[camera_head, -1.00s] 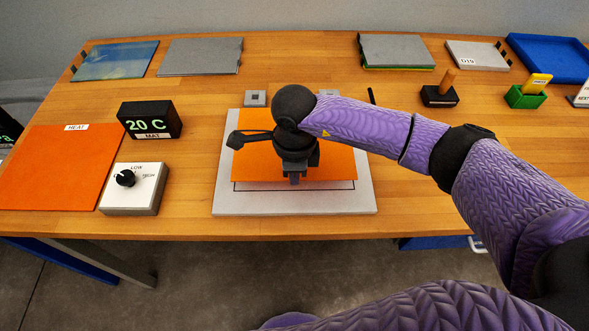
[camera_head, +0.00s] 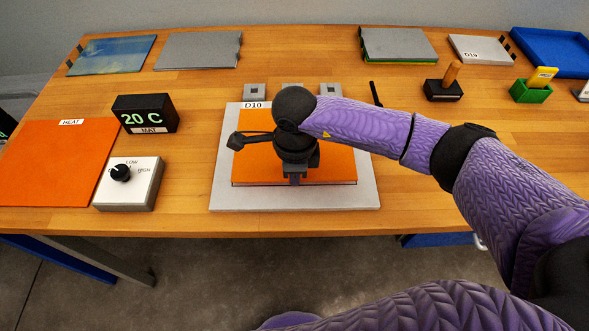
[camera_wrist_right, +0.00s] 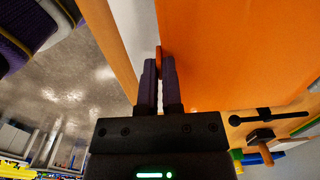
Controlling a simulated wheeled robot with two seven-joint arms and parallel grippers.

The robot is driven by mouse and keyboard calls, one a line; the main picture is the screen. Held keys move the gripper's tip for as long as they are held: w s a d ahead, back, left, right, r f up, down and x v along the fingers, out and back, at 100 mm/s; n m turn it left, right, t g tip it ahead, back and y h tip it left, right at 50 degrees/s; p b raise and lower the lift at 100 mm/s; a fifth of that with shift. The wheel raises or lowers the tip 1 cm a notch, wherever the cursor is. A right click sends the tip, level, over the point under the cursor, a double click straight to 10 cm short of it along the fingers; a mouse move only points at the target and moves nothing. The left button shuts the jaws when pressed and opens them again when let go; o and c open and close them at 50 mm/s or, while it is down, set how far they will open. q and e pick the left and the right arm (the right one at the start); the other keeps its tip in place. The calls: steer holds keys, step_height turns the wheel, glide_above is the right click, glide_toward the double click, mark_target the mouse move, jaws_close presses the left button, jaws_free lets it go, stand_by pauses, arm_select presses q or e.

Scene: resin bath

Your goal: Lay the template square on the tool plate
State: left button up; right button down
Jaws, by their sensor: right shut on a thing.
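The template (camera_head: 335,165) is a flat orange sheet over the middle of the grey tool plate (camera_head: 222,190), which is labelled D10. Its front edge lines up closely with the dark outline on the plate, and its sides run about parallel to the plate's. My right gripper (camera_head: 294,180) is shut on the middle of the template's front edge; it also shows in the right wrist view (camera_wrist_right: 159,62), with the orange sheet (camera_wrist_right: 225,50) between its fingers. My arm hides part of the template's back. I cannot tell whether it touches the plate fully. My left gripper is not in view.
A heat mat (camera_head: 60,165), a 20 C display (camera_head: 145,113) and a dial box (camera_head: 130,183) are at left. A wooden-handled tool (camera_head: 443,88) and a green holder (camera_head: 530,92) stand at right.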

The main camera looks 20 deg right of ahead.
steer(key=shift+f+b, duration=0.75)
steer(key=shift+f, duration=0.5)
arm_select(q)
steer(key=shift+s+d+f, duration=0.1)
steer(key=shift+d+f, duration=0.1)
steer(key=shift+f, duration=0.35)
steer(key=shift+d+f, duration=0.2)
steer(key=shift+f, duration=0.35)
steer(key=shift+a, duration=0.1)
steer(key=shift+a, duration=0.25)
arm_select(e)
steer(key=c, duration=0.7)
jaws_free()
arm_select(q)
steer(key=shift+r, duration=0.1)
arm_select(e)
steer(key=shift+r, duration=0.1)
